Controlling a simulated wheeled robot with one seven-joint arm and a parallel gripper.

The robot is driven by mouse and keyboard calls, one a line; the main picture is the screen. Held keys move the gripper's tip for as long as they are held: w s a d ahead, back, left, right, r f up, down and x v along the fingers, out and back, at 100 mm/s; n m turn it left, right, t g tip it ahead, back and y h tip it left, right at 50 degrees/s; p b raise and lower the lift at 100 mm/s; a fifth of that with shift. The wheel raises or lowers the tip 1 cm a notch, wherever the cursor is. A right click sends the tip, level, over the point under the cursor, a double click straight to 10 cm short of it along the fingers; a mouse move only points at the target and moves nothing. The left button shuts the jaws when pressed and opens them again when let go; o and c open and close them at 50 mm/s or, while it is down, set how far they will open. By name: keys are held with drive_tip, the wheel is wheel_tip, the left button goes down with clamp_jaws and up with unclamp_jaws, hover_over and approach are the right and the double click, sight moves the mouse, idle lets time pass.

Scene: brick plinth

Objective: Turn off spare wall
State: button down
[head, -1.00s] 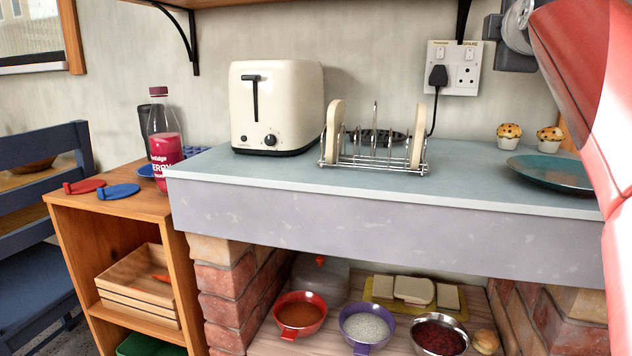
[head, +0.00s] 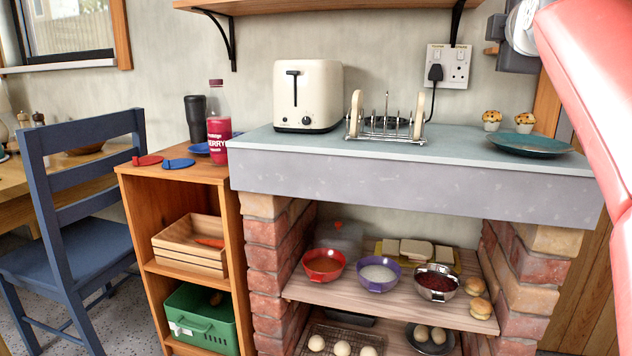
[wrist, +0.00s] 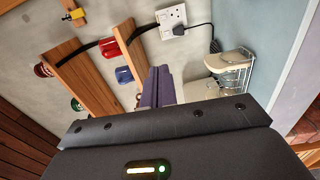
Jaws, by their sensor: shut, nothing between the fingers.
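The white double wall socket (head: 448,66) is on the wall above the counter, right of the toaster. It has two small rocker switches along its top. A black plug (head: 435,73) is in the left outlet, and the right outlet is empty. The switch positions are too small to tell. The socket also shows at the top of the wrist view (wrist: 172,20), tilted. My gripper (wrist: 157,72) shows there with its purplish fingers together and empty, apart from the socket. In the head view only my red arm shows, at the right.
The cream toaster (head: 307,95) and the toast rack (head: 386,124) stand on the grey counter (head: 262,140). Two muffins and a teal plate (head: 531,144) are at its right. A wooden shelf (head: 330,4) on black brackets is above. A blue chair (head: 78,245) stands at left.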

drive_tip(key=s+a+f+m+g+y, duration=0.1)
drive_tip(key=s+a+f+m+g, duration=0.3)
drive_tip(key=s+f, duration=0.4)
drive_tip(key=s+a+f+m+g+y+p, duration=0.1)
drive_tip(key=s+a+f+m+g, duration=0.3)
drive_tip(key=f, duration=1.8)
drive_tip(key=s+a+f+m+g+y+p, duration=0.1)
drive_tip(key=s+a+f+m+g+y, duration=0.2)
drive_tip(key=s+f, duration=0.9)
wheel_tip(320, 180, down, 3)
drive_tip(key=a+m, duration=0.2)
drive_tip(key=m, duration=0.1)
drive_tip(key=shift+s+a+f+m+g, duration=0.15)
drive_tip(key=shift+s+a+m+g, duration=0.15)
drive_tip(key=shift+s+a+g, duration=0.1)
